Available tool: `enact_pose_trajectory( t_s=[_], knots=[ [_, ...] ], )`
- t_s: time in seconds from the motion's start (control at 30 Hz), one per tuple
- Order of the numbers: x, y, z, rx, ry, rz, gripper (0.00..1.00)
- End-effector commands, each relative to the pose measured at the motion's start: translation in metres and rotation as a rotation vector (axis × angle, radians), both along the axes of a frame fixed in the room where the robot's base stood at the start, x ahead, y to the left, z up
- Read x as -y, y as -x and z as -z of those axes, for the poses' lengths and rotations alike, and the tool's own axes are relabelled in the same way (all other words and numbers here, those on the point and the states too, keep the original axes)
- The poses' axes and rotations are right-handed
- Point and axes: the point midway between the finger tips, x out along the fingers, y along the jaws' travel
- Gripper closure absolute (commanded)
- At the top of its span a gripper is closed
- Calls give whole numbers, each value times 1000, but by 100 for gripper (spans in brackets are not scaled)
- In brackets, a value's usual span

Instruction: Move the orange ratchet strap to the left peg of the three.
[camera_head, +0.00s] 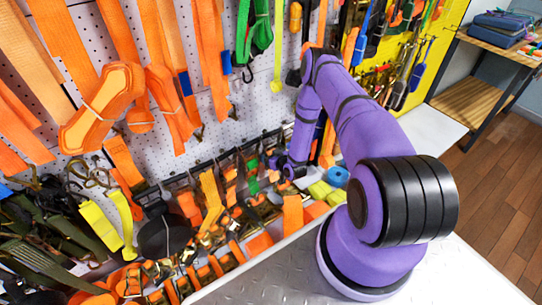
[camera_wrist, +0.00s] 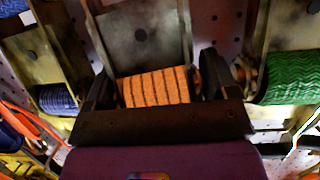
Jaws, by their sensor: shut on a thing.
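The orange ratchet strap (camera_wrist: 155,88) shows in the wrist view as a roll of orange webbing with dark stripes, in a worn metal ratchet frame. My gripper (camera_wrist: 154,80) has a black finger on each side of this roll and is shut on it. In the head view my purple wrist (camera_head: 291,165) is low in front of the pegboard, by the row of hanging ratchets. The gripped strap is hard to pick out there. I cannot tell which pegs are the three, or whether the strap hangs on one.
In the wrist view a green ratchet strap (camera_wrist: 290,78) is close on the right and a dark blue one (camera_wrist: 56,98) on the left. In the head view several orange straps crowd the pegboard (camera_head: 270,107). A metal ledge (camera_head: 262,262) runs below.

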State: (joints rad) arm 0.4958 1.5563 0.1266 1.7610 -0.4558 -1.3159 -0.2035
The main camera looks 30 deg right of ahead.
Motion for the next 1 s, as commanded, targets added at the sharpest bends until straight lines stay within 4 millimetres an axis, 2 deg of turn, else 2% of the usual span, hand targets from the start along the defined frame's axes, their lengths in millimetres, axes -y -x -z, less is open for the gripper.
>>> enact_pose_trajectory(
  t_s=[0.37,0.4,0.5,0.77,0.87,1.0],
  knots=[
    [0,-1,-1,3,0,0,80],
    [0,-1,-1,3,0,0,18],
    [0,-1,-1,3,0,0,0],
    [0,2,0,-2,-1,0,0],
    [0,10,-3,-2,-1,0,0],
    [1,31,-10,-3,-2,1,0]
  ],
)
